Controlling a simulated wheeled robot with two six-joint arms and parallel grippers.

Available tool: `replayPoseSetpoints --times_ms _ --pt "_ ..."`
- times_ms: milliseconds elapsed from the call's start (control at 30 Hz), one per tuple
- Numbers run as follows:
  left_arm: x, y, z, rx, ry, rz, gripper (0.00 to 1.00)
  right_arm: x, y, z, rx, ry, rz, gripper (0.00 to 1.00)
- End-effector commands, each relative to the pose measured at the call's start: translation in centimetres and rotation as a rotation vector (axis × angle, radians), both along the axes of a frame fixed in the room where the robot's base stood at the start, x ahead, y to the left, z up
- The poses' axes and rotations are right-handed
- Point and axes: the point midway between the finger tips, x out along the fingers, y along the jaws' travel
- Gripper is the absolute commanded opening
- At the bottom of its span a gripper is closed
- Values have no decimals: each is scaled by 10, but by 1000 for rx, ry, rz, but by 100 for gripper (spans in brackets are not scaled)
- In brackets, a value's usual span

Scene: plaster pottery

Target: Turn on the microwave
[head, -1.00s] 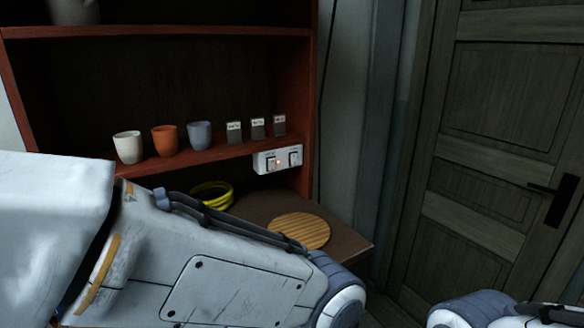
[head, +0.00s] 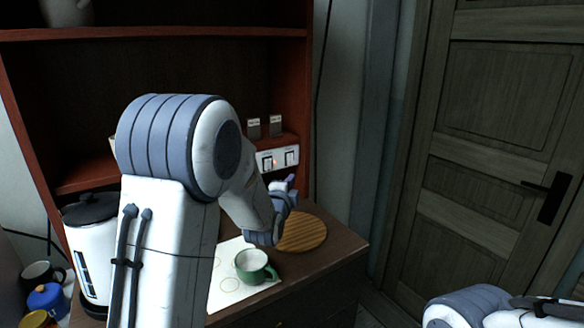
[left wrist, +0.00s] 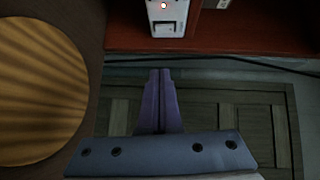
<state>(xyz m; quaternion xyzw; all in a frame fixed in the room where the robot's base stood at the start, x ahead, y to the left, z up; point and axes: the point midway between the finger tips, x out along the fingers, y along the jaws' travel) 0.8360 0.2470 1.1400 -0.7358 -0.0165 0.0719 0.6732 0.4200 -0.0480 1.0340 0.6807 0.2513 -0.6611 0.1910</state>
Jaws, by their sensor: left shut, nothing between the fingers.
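I see no microwave in either view. A white switch box (head: 279,159) with rocker switches and a small red light is mounted under the shelf's right end. My left gripper (head: 291,182) is shut and empty, just below and in front of the box in the head view. In the left wrist view the closed fingers (left wrist: 160,73) point up at the lower end of the switch box (left wrist: 168,22), with a visible gap in the picture. My right gripper is out of view; only part of my right arm shows at the lower right.
A round wooden board (head: 300,233) lies on the counter near the left gripper. A green mug (head: 254,267) stands on a pale sheet. A white kettle (head: 88,250) and several cups are at the left. A dark door (head: 500,150) is at the right.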

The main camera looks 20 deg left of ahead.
Motion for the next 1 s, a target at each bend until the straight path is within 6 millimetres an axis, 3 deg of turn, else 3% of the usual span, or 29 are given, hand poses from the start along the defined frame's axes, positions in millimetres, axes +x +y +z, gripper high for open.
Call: replayPoseSetpoints --times_ms 367,867,1000 --pt "7 -1 0 -3 3 -2 0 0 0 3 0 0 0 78" --pt "101 11 -7 -4 3 -2 0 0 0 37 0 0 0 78" --pt "113 30 -9 -2 4 0 0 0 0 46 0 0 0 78"
